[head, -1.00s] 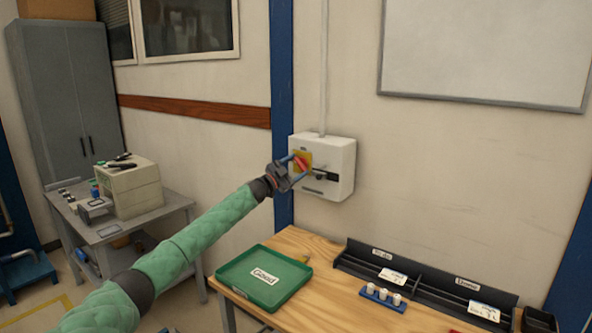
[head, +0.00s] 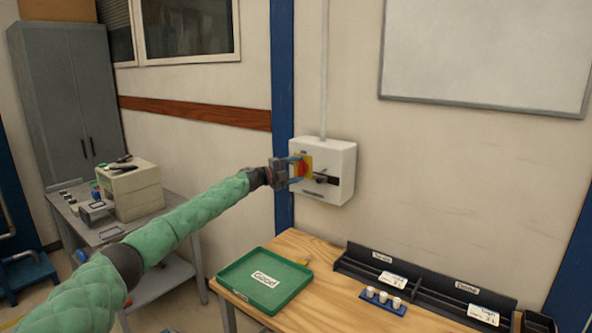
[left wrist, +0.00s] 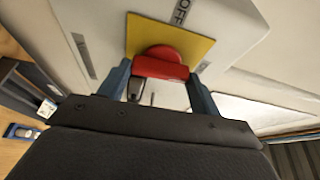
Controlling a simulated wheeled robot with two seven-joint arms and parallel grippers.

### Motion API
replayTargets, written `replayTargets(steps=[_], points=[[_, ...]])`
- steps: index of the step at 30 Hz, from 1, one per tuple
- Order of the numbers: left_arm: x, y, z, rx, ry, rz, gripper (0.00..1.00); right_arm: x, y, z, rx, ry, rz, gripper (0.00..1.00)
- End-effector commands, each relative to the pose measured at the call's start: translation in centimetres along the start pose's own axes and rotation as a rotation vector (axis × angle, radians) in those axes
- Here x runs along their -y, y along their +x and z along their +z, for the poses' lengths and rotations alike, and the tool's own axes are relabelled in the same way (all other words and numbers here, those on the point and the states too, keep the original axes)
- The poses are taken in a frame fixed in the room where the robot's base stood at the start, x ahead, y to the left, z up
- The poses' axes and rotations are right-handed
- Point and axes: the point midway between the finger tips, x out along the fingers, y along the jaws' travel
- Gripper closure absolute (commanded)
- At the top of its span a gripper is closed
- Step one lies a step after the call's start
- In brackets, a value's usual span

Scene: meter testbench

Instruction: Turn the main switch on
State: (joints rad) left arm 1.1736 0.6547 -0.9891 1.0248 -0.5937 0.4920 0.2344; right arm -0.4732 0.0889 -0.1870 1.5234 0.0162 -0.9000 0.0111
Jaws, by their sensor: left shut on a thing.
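The main switch is a white wall box (head: 340,160) with a yellow plate (head: 308,162) and a red rotary knob (head: 303,168). In the left wrist view the red knob (left wrist: 160,66) sits on the yellow plate (left wrist: 190,42), with an "OFF" label (left wrist: 181,12) above it. My left gripper (head: 298,170) is at the box, shut on the red knob, one blue finger on each side. The gripper covers part of the knob in the head view. My right gripper is in neither view.
A wooden bench (head: 318,270) stands below the switch, with a green tray (head: 232,283) and black bins (head: 425,290) on it. A conduit (head: 324,70) runs up from the box. A blue post (head: 283,90) is just left of it.

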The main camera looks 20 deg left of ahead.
Motion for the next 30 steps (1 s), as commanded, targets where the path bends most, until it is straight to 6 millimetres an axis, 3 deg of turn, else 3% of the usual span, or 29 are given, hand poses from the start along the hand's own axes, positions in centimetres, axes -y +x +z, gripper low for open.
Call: replayTargets(steps=[7, 21, 22, 24, 30], points=[[-0.22, 0.02, -0.08, -0.002, 0.055, 0.025, 0.59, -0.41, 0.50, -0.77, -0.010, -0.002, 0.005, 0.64], [-0.34, 0.04, -0.12, -0.002, 0.064, 0.030, 0.59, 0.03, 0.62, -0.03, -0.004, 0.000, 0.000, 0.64], [-0.34, 0.04, -0.12, -0.002, 0.064, 0.030, 0.31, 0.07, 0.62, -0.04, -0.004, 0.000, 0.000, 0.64], [-0.30, 0.04, -0.11, -0.002, 0.063, 0.029, 0.17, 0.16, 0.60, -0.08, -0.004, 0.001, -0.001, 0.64], [-0.16, 0.03, -0.06, -0.001, 0.063, 0.028, 0.15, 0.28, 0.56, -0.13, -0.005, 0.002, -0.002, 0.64]])
